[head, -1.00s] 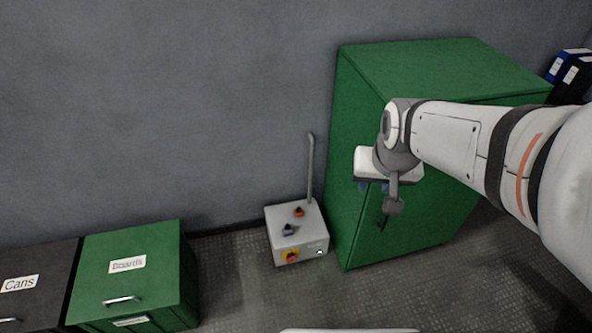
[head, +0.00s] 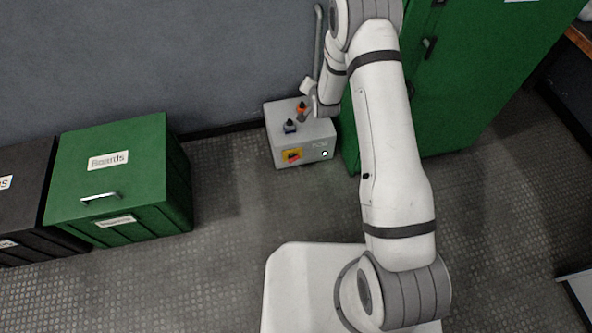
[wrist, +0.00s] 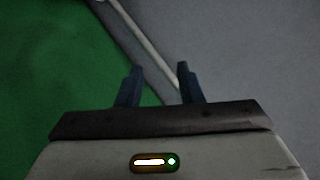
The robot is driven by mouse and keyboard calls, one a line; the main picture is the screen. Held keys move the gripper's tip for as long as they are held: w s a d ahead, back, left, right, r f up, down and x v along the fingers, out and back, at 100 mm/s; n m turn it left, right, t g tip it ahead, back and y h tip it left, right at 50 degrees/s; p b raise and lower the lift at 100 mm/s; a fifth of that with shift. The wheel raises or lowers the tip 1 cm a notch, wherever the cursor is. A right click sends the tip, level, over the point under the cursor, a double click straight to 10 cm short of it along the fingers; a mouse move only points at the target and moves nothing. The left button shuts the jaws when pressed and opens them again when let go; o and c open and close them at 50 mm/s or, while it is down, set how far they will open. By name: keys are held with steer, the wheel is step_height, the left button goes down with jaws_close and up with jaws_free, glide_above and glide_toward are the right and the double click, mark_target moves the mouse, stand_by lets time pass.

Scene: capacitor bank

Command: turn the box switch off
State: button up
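The grey control box (head: 278,149) stands on the floor against the wall, left of the green cabinet. Its top carries an orange-based knob (head: 301,107) and a dark blue-grey knob (head: 289,126). A yellow plate with a red switch (head: 292,155) is on its front, with a small white-lit spot (head: 325,153) to the right. The red switch looks tilted. My wrist is over the box's back right part, close to the orange knob; the fingertips are hard to make out there. In the wrist view my gripper (wrist: 159,68) is open, with nothing between its fingers.
A grey pipe (head: 318,45) rises behind the box; it also crosses the wrist view (wrist: 143,42). The green cabinet (head: 470,80) stands close on the right. A green Boards box (head: 120,180) is at left. Floor in front of the control box is clear.

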step_height(320, 180, down, 13)
steer(key=a+t+b, duration=0.1)
steer(key=a+b, duration=0.1)
steer(key=b, duration=0.1)
steer(key=m+t+y+b, duration=0.3)
steer(key=t+b, duration=0.1)
steer(key=b, duration=0.6)
glide_toward(293, 158)
steer(key=b+x, duration=0.3)
steer(key=x, duration=0.4)
steer(key=shift+w+d+f, duration=0.2)
steer(key=shift+d, duration=0.05)
jaws_close()
